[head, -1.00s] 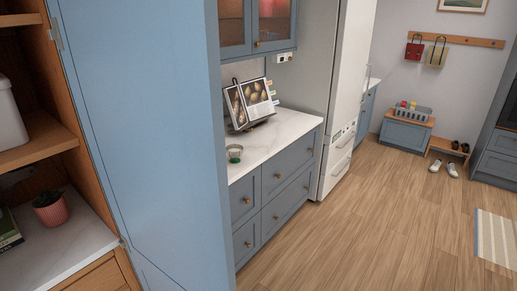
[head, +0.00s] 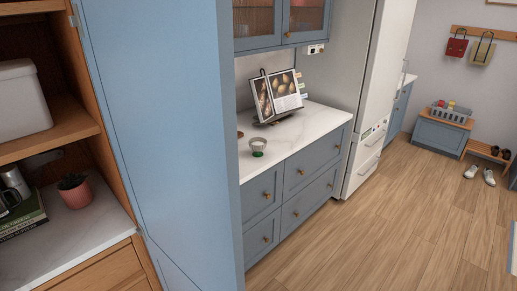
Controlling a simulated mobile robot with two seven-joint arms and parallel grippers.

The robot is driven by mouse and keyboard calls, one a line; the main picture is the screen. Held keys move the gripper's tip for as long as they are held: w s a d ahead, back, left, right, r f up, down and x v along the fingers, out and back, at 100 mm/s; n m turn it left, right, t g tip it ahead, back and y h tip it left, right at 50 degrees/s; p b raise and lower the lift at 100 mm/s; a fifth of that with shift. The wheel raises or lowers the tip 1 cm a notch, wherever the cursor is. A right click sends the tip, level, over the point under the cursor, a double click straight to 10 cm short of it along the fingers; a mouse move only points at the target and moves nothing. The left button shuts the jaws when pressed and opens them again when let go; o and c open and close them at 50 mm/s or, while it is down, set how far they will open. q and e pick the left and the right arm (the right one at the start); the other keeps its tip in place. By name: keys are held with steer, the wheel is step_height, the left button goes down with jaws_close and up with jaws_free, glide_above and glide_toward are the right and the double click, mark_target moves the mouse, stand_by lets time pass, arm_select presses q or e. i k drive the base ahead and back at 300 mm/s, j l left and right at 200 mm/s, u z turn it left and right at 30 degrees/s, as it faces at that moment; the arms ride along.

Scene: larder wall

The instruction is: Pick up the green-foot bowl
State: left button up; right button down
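The green-foot bowl (head: 258,146) is small and pale with a green foot. It stands upright on the white marble counter (head: 312,133), near the counter's left end, in front of the cookbook stand. Neither of my grippers shows in the head view.
A tall blue panel (head: 165,140) stands between me and the counter's left end. An open cookbook (head: 278,95) rests on a stand behind the bowl. Left are wooden shelves with a potted plant (head: 74,190) and books (head: 22,215).

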mark_target(258, 148)
steer(key=l+z, duration=0.15)
steer(key=z, duration=1)
steer(key=i+l, duration=0.15)
steer(key=l, duration=0.2)
steer(key=i+l, duration=0.15)
steer(key=l, duration=0.15)
steer(key=i+l, duration=0.2)
steer(key=l, duration=0.15)
steer(key=i+l+u, duration=0.2)
steer(key=i, duration=0.25)
steer(key=i+l+u, duration=0.2)
steer(key=i, duration=0.25)
steer(key=i+l+u, duration=0.15)
steer(key=i, duration=0.25)
steer(key=i+u, duration=0.2)
steer(key=u, duration=0.2)
steer(key=i+u, duration=0.2)
steer(key=u, duration=0.2)
steer(key=i+l+u, duration=0.1)
steer(key=u, duration=0.3)
steer(key=i+l+u, duration=0.15)
steer(key=u, duration=0.25)
steer(key=i, duration=0.1)
